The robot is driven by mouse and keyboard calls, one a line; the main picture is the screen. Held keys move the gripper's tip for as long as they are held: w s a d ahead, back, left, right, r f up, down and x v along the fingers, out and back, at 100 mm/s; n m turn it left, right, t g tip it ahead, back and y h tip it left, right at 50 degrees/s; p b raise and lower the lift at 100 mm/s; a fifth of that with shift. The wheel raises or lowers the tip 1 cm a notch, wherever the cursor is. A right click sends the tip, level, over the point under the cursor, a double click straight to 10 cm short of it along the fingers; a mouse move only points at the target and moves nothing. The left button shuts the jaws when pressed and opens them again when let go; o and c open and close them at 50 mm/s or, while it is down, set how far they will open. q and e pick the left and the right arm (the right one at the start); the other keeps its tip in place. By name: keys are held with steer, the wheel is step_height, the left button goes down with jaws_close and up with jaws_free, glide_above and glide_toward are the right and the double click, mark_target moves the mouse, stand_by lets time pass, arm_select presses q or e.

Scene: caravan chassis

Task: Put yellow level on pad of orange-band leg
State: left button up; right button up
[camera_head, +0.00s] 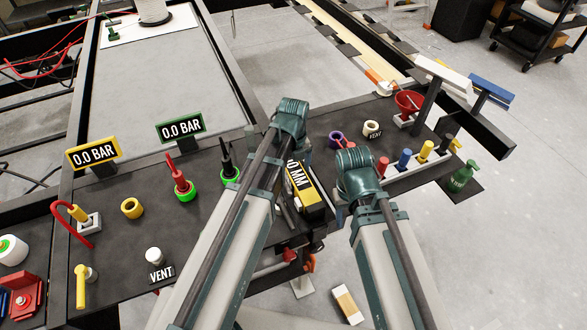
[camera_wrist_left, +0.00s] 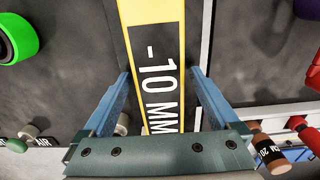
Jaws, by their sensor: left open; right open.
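The yellow level (camera_head: 312,203), a yellow and black bar marked "-10 MM", lies on the dark worktop in the head view. It also fills the middle of the left wrist view (camera_wrist_left: 133,15). My left gripper (camera_wrist_left: 160,92) is open, its two blue fingers on either side of the level and apart from it. In the head view my left arm covers part of that area. My right gripper is hidden behind its own arm. An orange part (camera_head: 308,262) shows below the worktop's near edge; I cannot tell for sure whether it is the orange-band leg.
Red (camera_head: 182,187) and black (camera_head: 229,172) tools in green rings stand left of my left arm. Red, blue and yellow pegs stand in a pale rack (camera_head: 411,172) at right. A green bottle (camera_head: 463,177) stands beyond it. A white block with a tan band (camera_head: 347,303) is low down.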

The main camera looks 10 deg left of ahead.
mark_target(294, 167)
arm_select(q)
step_height(294, 167, up, 12)
steer(key=p, duration=1.2)
steer(key=s+d+n, duration=0.2)
steer(key=s+n, duration=0.5)
steer(key=n, duration=0.5)
steer(key=s+d+n+y, duration=0.1)
steer(key=s+d+n, duration=0.2)
steer(key=s+n, duration=0.4)
steer(key=shift+d+r+n, duration=0.2)
steer(key=shift+d+n, duration=0.05)
steer(key=shift+n, duration=2.95)
arm_select(e)
step_height(294, 167, up, 12)
steer(key=shift+r, duration=0.15)
